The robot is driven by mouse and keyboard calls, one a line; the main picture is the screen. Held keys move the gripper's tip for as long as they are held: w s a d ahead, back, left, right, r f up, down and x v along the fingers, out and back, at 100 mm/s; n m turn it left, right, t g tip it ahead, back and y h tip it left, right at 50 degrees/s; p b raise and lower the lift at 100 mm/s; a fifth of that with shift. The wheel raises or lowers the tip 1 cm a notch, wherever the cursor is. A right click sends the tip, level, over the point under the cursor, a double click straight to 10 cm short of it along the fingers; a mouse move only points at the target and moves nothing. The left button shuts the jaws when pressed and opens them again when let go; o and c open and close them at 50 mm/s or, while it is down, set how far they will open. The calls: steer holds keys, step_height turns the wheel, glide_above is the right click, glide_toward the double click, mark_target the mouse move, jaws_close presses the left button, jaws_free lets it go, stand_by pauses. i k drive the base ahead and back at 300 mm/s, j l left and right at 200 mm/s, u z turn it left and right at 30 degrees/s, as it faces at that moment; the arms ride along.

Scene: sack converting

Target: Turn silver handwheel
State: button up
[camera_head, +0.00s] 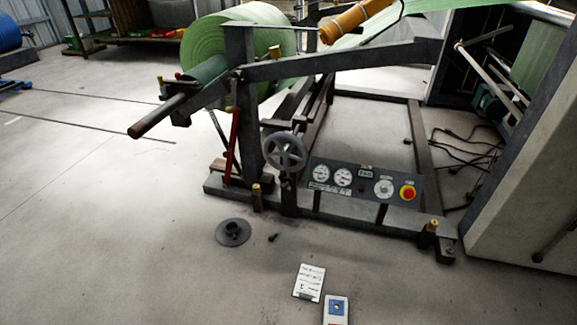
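The silver handwheel (285,152) is a round spoked wheel on the front of the dark machine frame, left of the control panel. It faces me and nothing covers it. My gripper is not seen in the head view, so its distance from the wheel and whether it is open or shut do not show.
A control panel (364,184) with gauges and a red button sits right of the wheel. A shaft end (158,117) juts out at left below the green roll (213,52). A dark disc (233,232), a clipboard (309,282) and a blue-white item (336,309) lie on the floor.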

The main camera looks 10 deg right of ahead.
mark_target(286, 150)
steer(key=i+j+z, duration=0.15)
steer(key=j, duration=0.2)
steer(key=i+j+z, duration=0.15)
steer(key=j, duration=0.25)
steer(key=i+j+z, duration=0.15)
steer(key=j, duration=0.25)
steer(key=i+j+z, duration=0.1)
steer(key=i+j, duration=0.15)
steer(key=j, duration=0.2)
steer(key=i+j+z, duration=0.15)
steer(key=j, duration=0.3)
steer(key=j+z, duration=0.15)
steer(key=j, duration=0.25)
steer(key=i+j+z, duration=0.15)
steer(key=j, duration=0.35)
